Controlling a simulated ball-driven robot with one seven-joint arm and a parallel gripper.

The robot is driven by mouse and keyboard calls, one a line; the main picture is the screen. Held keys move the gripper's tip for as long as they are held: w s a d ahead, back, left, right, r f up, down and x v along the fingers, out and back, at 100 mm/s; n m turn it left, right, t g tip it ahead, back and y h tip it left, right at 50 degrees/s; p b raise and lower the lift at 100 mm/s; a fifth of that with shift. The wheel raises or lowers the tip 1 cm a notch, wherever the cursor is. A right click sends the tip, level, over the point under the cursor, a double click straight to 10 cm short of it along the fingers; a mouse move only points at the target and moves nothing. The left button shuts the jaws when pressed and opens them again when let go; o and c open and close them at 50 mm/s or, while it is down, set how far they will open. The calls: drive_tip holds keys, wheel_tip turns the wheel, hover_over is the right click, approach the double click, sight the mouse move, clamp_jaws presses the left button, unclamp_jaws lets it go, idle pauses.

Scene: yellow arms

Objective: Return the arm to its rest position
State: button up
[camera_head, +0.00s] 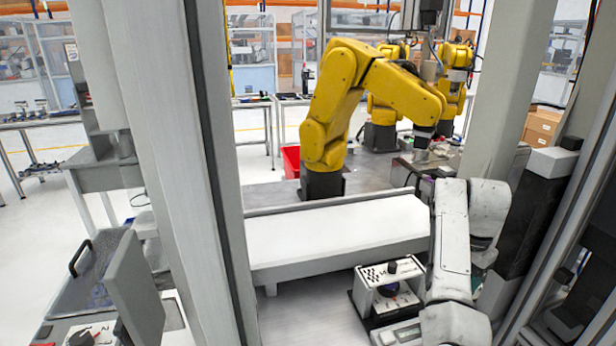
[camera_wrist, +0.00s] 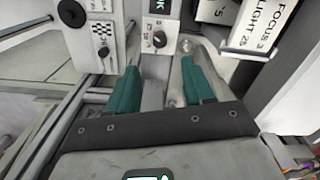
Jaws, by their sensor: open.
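My gripper (camera_wrist: 162,88) shows in the wrist view with its two teal fingers spread apart and nothing held between them. Past the fingertips is a light grey panel with a dark knob (camera_wrist: 158,39). In the head view my white arm (camera_head: 453,240) is folded at the lower right, beside a white control box (camera_head: 391,274) with a black knob on top. I cannot make out my fingers clearly in the head view.
A white-topped bench (camera_head: 340,235) stands left of my arm. A yellow robot arm (camera_head: 330,110) stands behind it. A grey post (camera_head: 175,150) rises at the left, and a dark upright (camera_head: 540,205) stands close at the right. A labelled plate (camera_wrist: 262,28) is near the right finger.

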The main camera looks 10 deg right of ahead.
drive_tip(key=s+a+f+n, duration=0.1)
drive_tip(key=s+f+n, duration=0.1)
drive_tip(key=s+f, duration=0.2)
drive_tip(key=s+a+f+n+h, duration=0.1)
drive_tip(key=s+f, duration=0.4)
drive_tip(key=s+a+f+n, duration=0.2)
drive_tip(key=s+f, duration=0.3)
drive_tip(key=shift+s+n+h, duration=0.25)
drive_tip(key=shift+n+h, duration=0.05)
drive_tip(key=shift+h, duration=0.1)
drive_tip(key=s+a+f+n, duration=0.1)
drive_tip(key=s+a, duration=0.1)
drive_tip(key=s, duration=0.1)
drive_tip(key=s+a+f+n, duration=0.1)
drive_tip(key=s+a, duration=0.1)
drive_tip(key=s, duration=0.1)
drive_tip(key=s+a+f+n, duration=0.1)
drive_tip(key=s+a+n, duration=0.1)
drive_tip(key=s, duration=0.2)
drive_tip(key=shift+f+t, duration=0.3)
drive_tip(key=s+a+n+y, duration=0.1)
drive_tip(key=s+a+n, duration=0.3)
drive_tip(key=s+a, duration=0.3)
drive_tip(key=s, duration=0.3)
drive_tip(key=shift+s+a+r+y, duration=0.15)
drive_tip(key=shift+s+a+y, duration=0.1)
drive_tip(key=shift+s+y, duration=0.1)
drive_tip(key=shift+c, duration=0.3)
